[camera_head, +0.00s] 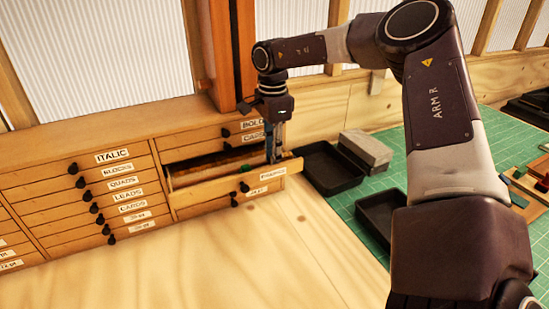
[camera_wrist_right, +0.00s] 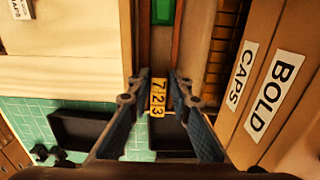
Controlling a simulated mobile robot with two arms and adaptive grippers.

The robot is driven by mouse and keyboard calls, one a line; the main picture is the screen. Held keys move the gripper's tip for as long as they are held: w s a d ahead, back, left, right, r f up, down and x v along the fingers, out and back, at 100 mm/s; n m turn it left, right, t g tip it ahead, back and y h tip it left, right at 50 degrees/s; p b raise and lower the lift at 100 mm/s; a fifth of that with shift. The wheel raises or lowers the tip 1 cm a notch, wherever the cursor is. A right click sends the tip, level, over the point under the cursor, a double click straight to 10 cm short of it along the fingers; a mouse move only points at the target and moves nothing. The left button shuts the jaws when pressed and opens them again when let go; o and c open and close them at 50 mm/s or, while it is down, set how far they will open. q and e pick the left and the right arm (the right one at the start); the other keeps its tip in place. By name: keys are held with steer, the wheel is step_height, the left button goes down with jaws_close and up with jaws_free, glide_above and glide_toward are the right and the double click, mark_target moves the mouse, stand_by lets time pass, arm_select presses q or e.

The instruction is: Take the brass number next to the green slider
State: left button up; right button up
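The brass number (camera_wrist_right: 158,97), a small yellow plate reading 723, shows in the right wrist view between my right gripper's fingertips. In the head view it is too small or hidden to make out. My right gripper (camera_head: 274,156) points down into the right end of the open drawer (camera_head: 235,186). In the wrist view its fingers (camera_wrist_right: 160,85) are apart, one on each side of the plate, with what looks like a narrow gap. The green slider (camera_wrist_right: 163,14) lies in the same drawer, beyond the plate; it also shows in the head view (camera_head: 246,168). My left gripper is out of view.
The wooden cabinet (camera_head: 80,150) has several labelled drawers with black knobs. Drawers marked BOLD and CAPS sit above the open one. Black trays (camera_head: 328,168) and a grey block (camera_head: 366,150) are on the green mat (camera_head: 400,172) at right. The wooden top in front is clear.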

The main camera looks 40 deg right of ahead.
jaws_close()
steer(key=shift+r, duration=0.1)
